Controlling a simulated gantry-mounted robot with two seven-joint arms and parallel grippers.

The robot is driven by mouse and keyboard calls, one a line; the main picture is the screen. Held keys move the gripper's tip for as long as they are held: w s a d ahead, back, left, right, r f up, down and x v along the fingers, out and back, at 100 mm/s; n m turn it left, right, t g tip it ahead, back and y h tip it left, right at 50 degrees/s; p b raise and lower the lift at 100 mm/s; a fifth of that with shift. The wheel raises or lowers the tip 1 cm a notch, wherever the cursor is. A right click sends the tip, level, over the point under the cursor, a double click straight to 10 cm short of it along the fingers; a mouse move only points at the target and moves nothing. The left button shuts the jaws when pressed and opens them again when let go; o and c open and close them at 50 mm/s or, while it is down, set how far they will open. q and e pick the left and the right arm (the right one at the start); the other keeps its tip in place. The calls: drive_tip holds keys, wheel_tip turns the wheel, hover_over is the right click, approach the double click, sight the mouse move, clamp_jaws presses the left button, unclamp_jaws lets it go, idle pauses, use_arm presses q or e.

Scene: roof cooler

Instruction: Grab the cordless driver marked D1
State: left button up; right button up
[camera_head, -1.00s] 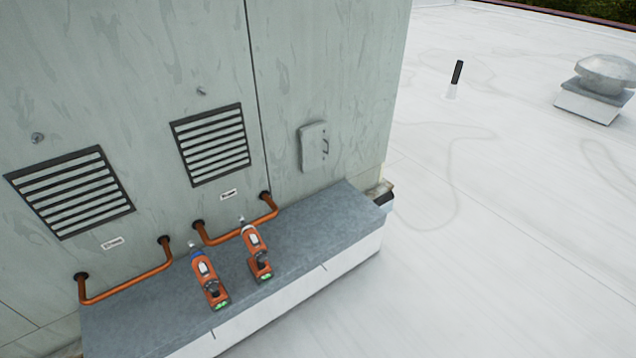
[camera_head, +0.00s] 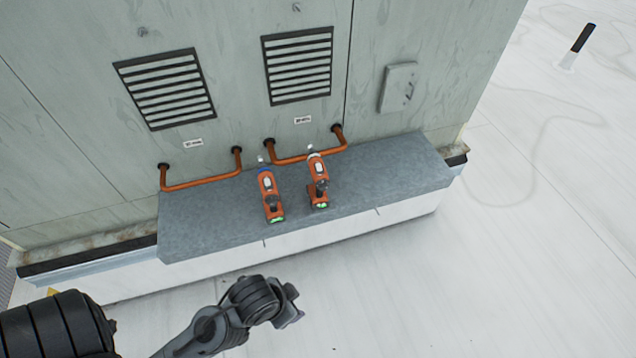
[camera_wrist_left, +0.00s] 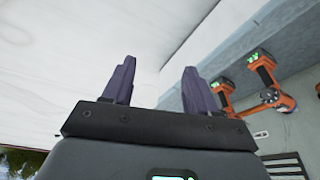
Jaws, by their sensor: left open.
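Two orange cordless drivers lie on the grey ledge below the cooler wall. The left driver (camera_head: 268,194) has a blue collar and the right driver (camera_head: 318,180) a white collar; both have green lights on the base. I cannot read a D1 mark on either one. My left gripper (camera_head: 292,304) is in front of the ledge and apart from both drivers. In the left wrist view its fingers (camera_wrist_left: 156,82) are open and empty, with both orange drivers off to the right of them. My right gripper is not in view.
The grey ledge (camera_head: 205,222) is otherwise mostly clear. Two orange copper pipes (camera_head: 200,184) stick out of the wall just behind it, under vent grilles (camera_head: 165,88) and small labels. White roof (camera_head: 480,290) lies open in front and to the right.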

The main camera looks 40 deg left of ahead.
use_arm(q)
drive_tip(key=o, duration=0.8)
drive_tip(key=shift+w, duration=0.1)
